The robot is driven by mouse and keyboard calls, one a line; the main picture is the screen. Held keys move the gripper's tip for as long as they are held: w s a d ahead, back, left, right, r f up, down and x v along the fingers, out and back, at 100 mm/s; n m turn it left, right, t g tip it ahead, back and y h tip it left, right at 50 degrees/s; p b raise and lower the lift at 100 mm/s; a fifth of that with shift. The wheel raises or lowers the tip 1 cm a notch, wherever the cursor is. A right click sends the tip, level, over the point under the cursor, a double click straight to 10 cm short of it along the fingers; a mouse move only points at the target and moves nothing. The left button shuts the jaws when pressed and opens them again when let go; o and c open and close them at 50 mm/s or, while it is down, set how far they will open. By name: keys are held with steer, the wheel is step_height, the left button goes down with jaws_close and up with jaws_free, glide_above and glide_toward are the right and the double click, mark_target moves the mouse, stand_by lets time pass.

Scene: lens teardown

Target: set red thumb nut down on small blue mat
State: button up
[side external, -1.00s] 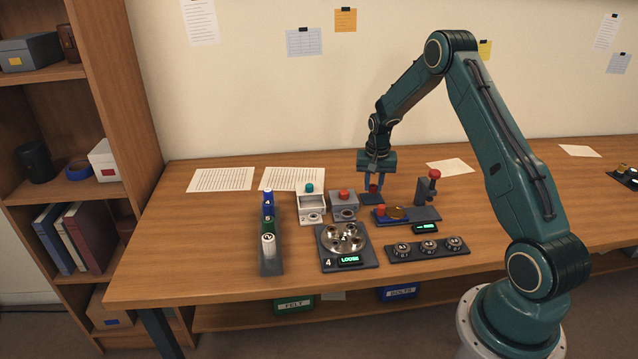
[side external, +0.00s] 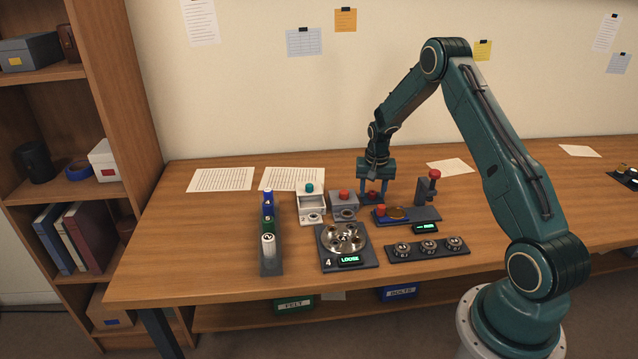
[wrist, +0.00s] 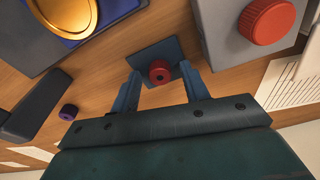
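The red thumb nut (wrist: 159,76) rests on the small blue mat (wrist: 154,52), close to its near edge in the wrist view. In the side view the nut (side external: 373,194) shows small between my fingers, and the mat is mostly hidden behind them. My gripper (side external: 374,199) is open. Its two blue fingers stand on either side of the nut, low over the mat, with a gap on both sides in the wrist view.
A grey box with a red knob (wrist: 267,20) stands close to one finger. A grey plate with a blue pad and gold disc (wrist: 62,10) lies on the other side. A grey stand with a red top (side external: 434,174) rises to the right.

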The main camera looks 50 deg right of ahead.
steer(key=shift+r, duration=0.1)
step_height(320, 180, up, 12)
steer(key=a, duration=0.1)
steer(key=shift+s+a, duration=0.15)
steer(key=shift+s, duration=0.25)
stand_by(0.6)
